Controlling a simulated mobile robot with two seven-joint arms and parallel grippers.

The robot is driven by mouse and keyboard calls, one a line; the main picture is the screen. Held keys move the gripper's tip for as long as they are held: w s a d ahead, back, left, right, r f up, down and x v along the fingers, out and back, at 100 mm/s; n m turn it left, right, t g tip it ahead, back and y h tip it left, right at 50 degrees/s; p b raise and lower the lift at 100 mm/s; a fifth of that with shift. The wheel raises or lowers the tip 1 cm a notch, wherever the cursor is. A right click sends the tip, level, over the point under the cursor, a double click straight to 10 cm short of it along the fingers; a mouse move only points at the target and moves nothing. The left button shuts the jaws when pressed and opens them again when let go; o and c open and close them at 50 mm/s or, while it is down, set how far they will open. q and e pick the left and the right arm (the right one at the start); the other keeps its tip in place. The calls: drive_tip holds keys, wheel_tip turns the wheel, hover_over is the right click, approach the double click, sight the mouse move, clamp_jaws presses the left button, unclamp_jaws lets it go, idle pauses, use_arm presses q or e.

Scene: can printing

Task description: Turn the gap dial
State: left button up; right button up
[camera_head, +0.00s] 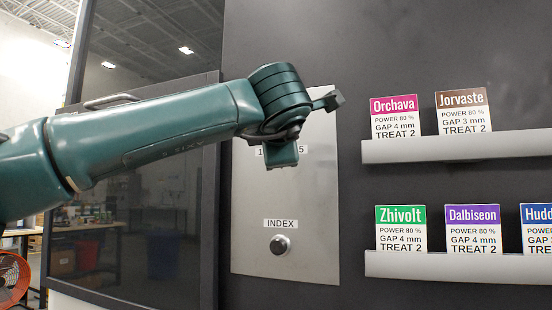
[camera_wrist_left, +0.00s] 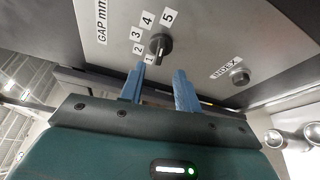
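The gap dial (camera_wrist_left: 159,44) is a dark round knob with a raised grip on the grey metal panel (camera_wrist_left: 190,65). Labels 1 to 5 and "GAP mm" are printed beside it. Its grip appears turned towards the 1, but the exact setting is hard to read. My left gripper (camera_wrist_left: 160,70) has its two blue fingers apart and empty, pointing at the panel just short of the dial. In the head view my left wrist covers the dial and most of its labels on the panel (camera_head: 250,220). My right gripper is out of view.
A round INDEX button (camera_head: 280,244) sits lower on the same panel; it also shows in the left wrist view (camera_wrist_left: 239,76). Shelves at right hold cards, including Orchava (camera_head: 395,117) and Zhivolt (camera_head: 401,228). A dark window (camera_head: 150,245) is at left.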

use_arm(q)
drive_tip(key=s+b, duration=0.1)
drive_tip(key=s, duration=0.6)
drive_tip(key=shift+s+r, duration=0.15)
drive_tip(key=shift+r, duration=0.1)
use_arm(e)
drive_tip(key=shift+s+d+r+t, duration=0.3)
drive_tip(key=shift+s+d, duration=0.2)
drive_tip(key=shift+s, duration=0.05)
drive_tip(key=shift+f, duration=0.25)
